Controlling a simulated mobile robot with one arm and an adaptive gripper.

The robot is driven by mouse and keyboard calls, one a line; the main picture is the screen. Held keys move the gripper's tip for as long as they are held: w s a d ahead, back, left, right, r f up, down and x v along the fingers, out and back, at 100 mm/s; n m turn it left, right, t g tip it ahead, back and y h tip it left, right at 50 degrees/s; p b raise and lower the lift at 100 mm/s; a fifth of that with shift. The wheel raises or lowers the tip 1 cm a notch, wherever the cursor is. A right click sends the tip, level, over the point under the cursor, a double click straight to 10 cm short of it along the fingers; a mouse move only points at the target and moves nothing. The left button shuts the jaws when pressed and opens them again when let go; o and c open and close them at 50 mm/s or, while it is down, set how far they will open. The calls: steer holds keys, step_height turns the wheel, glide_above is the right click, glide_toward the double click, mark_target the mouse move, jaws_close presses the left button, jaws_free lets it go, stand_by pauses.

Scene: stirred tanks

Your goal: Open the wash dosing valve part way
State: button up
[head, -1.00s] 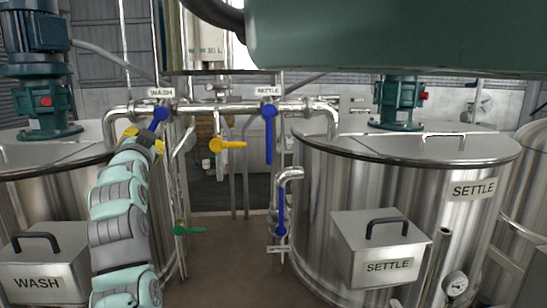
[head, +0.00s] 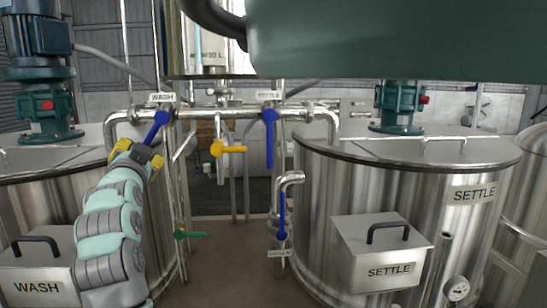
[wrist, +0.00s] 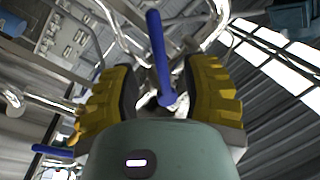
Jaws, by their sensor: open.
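The wash dosing valve has a blue lever handle (head: 157,126) below the WASH tag (head: 162,97) in the head view. The handle slants down and to the left from its pivot on the pipe, between upright and level. My gripper (head: 137,152) is open, with yellow fingers just below and left of the handle's lower end. In the wrist view the blue handle (wrist: 157,50) shows in the gap between the spread yellow fingers (wrist: 160,95), with space on both sides. I see no finger touching it.
The settle valve's blue handle (head: 269,135) hangs straight down to the right. A yellow handle (head: 228,149) lies level between them. A green handle (head: 190,235) and another blue handle (head: 282,215) sit lower. The SETTLE tank (head: 330,185) stands right, and a green vessel (head: 380,40) overhangs above.

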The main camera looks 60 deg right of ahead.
steer(key=v, duration=0.6)
steer(key=shift+s, duration=0.2)
